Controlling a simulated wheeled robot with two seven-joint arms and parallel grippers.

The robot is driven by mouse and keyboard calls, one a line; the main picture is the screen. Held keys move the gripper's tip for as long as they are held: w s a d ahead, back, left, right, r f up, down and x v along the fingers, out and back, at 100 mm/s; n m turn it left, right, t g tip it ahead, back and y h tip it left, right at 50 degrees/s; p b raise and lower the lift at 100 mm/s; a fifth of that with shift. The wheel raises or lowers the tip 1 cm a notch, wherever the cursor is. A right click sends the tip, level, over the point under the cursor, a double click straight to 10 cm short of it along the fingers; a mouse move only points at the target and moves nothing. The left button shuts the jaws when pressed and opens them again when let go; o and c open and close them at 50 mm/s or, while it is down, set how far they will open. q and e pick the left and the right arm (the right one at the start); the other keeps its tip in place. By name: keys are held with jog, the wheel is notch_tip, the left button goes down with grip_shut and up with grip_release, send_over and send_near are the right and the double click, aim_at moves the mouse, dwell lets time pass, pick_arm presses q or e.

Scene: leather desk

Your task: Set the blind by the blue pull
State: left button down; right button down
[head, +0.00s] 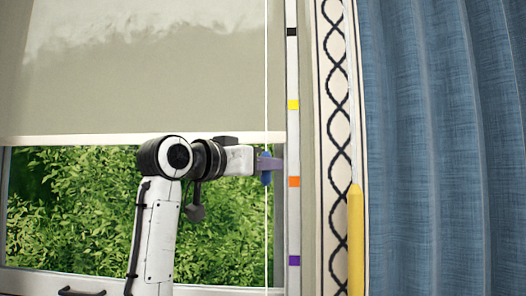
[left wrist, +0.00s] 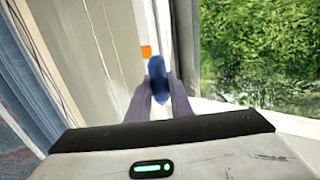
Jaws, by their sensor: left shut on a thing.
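The blind (head: 140,100) is a grey-green roller blind partly lowered over the window, with a pale bottom bar (head: 60,140). The blue pull (head: 266,169) hangs on a thin white cord (head: 267,70) at the right side of the window. My left gripper (head: 268,164) is shut on the blue pull. In the left wrist view the blue pull (left wrist: 158,80) stands between the two fingertips (left wrist: 160,90). The pull is level with a spot a little above the orange mark (head: 294,182) on the white strip. The bottom bar is between the yellow and orange marks. My right gripper is not in view.
The white strip (head: 293,140) also bears black, yellow (head: 293,104) and purple (head: 294,260) marks. Right of it are a patterned trim band (head: 335,120), a wand with a yellow handle (head: 356,240) and a blue curtain (head: 440,150). Green foliage shows through the window.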

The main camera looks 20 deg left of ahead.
aim_at(263, 183)
pick_arm(q)
notch_tip(263, 183, down, 4)
jog(key=shift+r+b, duration=0.2)
jog(key=shift+b, duration=0.4)
jog(key=shift+f, duration=0.15)
jog(key=c, duration=1.6)
grip_release()
jog(key=shift+s, duration=0.1)
jog(key=b+v, duration=0.1)
jog(key=v, duration=0.9)
